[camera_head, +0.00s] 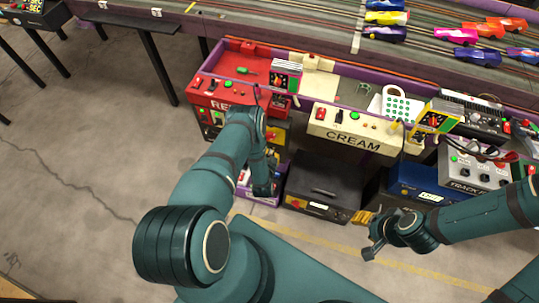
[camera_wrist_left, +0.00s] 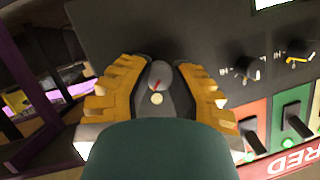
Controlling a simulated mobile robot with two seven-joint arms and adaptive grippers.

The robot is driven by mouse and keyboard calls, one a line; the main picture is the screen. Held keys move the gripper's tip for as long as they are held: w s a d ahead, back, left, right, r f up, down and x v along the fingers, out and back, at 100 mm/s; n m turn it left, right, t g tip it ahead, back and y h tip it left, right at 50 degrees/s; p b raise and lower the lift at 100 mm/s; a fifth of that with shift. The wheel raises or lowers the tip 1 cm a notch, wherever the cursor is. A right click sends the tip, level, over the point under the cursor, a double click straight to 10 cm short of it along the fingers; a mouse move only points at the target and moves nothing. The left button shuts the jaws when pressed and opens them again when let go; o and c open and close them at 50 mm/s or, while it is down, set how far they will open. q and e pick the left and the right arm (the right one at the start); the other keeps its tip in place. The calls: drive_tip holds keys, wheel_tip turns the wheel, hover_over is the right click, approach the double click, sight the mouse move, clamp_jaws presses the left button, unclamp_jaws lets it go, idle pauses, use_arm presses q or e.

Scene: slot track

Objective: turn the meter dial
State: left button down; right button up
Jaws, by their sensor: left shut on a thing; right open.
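In the left wrist view, a grey meter dial (camera_wrist_left: 161,74) with a red pointer line sits on a dark panel (camera_wrist_left: 215,35). My left gripper (camera_wrist_left: 157,98) has yellow-and-grey fingers on both sides of the dial and is shut on it. The panel's other knobs (camera_wrist_left: 247,68) stand to the right. In the head view, my left arm reaches to the red station (camera_head: 222,92) and hides the dial and most of the gripper. My right gripper (camera_head: 369,233) is open and empty, in front of the black box.
The cream station (camera_head: 353,128) stands right of the red one. A black box (camera_head: 325,185) sits below, and a blue unit (camera_head: 420,180) stands at the right. Slot cars (camera_head: 455,35) are on the track behind. Open floor (camera_head: 80,150) lies at the left.

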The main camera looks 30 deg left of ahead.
use_arm(q)
drive_tip(key=shift+w+m+y+b, duration=0.1)
drive_tip(key=shift+m+y+b, duration=0.45)
drive_tip(key=shift+m+y, duration=0.55)
drive_tip(key=shift+m, duration=0.3)
drive_tip(key=c, duration=0.8)
unclamp_jaws()
drive_tip(key=v, duration=1.2)
drive_tip(key=shift+a, duration=0.1)
